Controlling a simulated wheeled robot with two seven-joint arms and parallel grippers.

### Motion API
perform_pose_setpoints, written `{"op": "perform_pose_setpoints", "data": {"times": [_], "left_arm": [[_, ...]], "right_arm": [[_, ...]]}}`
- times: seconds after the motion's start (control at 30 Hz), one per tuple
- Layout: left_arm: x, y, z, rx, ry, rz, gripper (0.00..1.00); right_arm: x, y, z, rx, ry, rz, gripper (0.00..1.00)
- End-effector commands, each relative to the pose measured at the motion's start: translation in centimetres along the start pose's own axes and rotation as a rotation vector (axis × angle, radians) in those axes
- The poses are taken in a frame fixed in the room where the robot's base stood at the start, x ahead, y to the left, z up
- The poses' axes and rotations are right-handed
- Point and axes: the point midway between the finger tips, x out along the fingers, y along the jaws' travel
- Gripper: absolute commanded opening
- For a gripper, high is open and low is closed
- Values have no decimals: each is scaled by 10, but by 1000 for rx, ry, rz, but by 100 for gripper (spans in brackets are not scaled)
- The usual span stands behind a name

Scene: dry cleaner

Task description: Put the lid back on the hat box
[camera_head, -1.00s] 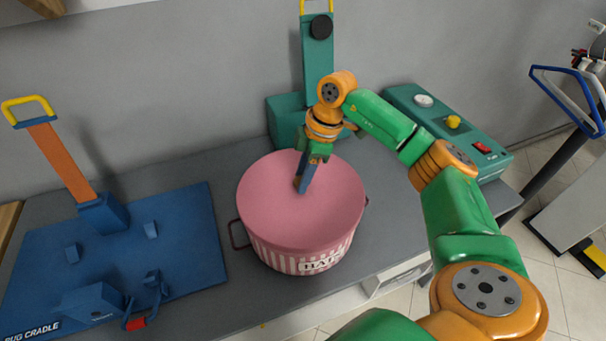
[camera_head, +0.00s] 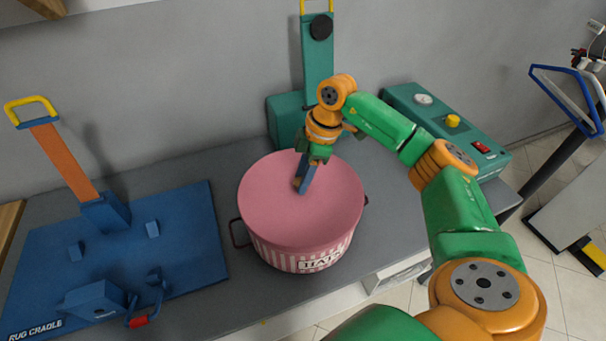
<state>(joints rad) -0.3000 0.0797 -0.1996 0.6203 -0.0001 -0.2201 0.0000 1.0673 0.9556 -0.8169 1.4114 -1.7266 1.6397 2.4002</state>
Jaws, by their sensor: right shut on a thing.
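The hat box (camera_head: 277,257) stands on the grey counter, with pink and white striped sides, a label on the front and a dark handle on each side. The round pink lid (camera_head: 265,205) lies over its top and looks about level. I cannot tell whether it is fully seated. My right gripper (camera_head: 302,182) points down at the middle of the lid and is shut on the lid's knob, which the fingers mostly hide. My left gripper is out of view.
A blue rug cradle (camera_head: 180,240) with an orange post stands at the left. A green upright device (camera_head: 285,115) is behind the box. A green control unit (camera_head: 490,160) with a red switch is at the back right. Bare counter (camera_head: 385,220) lies right of the box.

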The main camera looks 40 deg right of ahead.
Motion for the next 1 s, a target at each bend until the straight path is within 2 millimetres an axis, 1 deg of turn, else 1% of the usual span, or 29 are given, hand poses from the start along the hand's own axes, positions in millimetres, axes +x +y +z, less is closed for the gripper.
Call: {"op": "perform_pose_setpoints", "data": {"times": [0.17,0.2,0.27,0.3,0.53,0.57,0.6,0.63,0.87,1.0], "left_arm": [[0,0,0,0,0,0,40],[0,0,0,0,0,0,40],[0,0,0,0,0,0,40],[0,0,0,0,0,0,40],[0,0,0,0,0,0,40],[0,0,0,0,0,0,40],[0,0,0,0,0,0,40],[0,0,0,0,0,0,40],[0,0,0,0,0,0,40],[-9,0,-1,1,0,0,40]], "right_arm": [[0,0,0,0,0,0,0],[0,0,0,0,0,0,49],[0,0,0,0,0,0,65],[0,0,0,0,0,0,76],[0,0,0,0,0,0,76],[0,0,0,0,0,0,84],[0,0,0,0,0,0,94],[0,0,0,0,0,0,100],[0,0,0,0,0,0,100],[-8,0,-2,0,0,0,100]]}}
